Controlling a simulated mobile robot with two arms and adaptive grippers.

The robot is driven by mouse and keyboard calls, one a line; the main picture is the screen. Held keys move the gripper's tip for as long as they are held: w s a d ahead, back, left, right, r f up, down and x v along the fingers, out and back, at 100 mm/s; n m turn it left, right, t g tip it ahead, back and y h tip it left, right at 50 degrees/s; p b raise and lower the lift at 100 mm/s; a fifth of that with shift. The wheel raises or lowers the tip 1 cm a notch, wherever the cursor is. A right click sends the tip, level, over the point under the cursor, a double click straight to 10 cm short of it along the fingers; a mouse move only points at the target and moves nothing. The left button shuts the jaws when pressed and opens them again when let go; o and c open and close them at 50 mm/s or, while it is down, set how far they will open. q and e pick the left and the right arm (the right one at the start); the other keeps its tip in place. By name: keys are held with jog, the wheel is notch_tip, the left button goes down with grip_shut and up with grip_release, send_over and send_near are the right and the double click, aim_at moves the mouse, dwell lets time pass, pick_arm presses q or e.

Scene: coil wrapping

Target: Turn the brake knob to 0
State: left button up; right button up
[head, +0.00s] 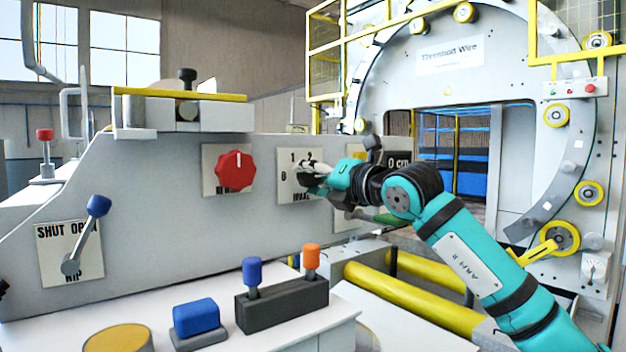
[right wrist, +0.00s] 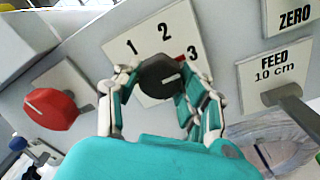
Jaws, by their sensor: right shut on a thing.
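The brake knob (right wrist: 160,76) is dark, with a white line on its face, and sits on a white plate (right wrist: 128,58) marked 1, 2 and 3. The line lies slanted towards the 3 side. A small red mark shows beside the knob near the 3. My right gripper (right wrist: 158,92) is shut on the knob, with fingers on both sides of it. In the head view the right gripper (head: 312,172) covers the knob and part of the plate (head: 285,188), where 0, 1 and 2 show. My left gripper cannot be made out.
A red knob (head: 235,171) sits on its own plate left of the brake plate. FEED and ZERO plates (right wrist: 292,20) lie to its right. A blue-tipped lever (head: 97,206) is at the far left. A dark box (head: 282,304) with blue and orange sticks stands in front.

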jog(key=n+b, duration=0.2)
jog(key=n, duration=0.1)
jog(key=shift+f+n, duration=0.15)
jog(key=shift+n, duration=0.15)
jog(key=n+b, duration=0.1)
jog(key=n, duration=0.2)
jog(key=shift+n+h, duration=0.3)
jog(key=n+b, duration=0.1)
jog(key=n, duration=0.7)
jog(key=shift+n+h, duration=0.3)
jog(key=n, duration=0.4)
jog(key=shift+r+b, duration=0.2)
jog(key=shift+b, duration=0.1)
jog(key=n, duration=0.5)
jog(key=shift+n+t, duration=0.3)
jog(key=n, duration=0.4)
jog(key=shift+h+p, duration=0.3)
jog(key=shift+p, duration=0.05)
jog(key=shift+n+p, duration=0.3)
jog(key=shift+n, duration=2.2)
jog(key=shift+f, duration=0.1)
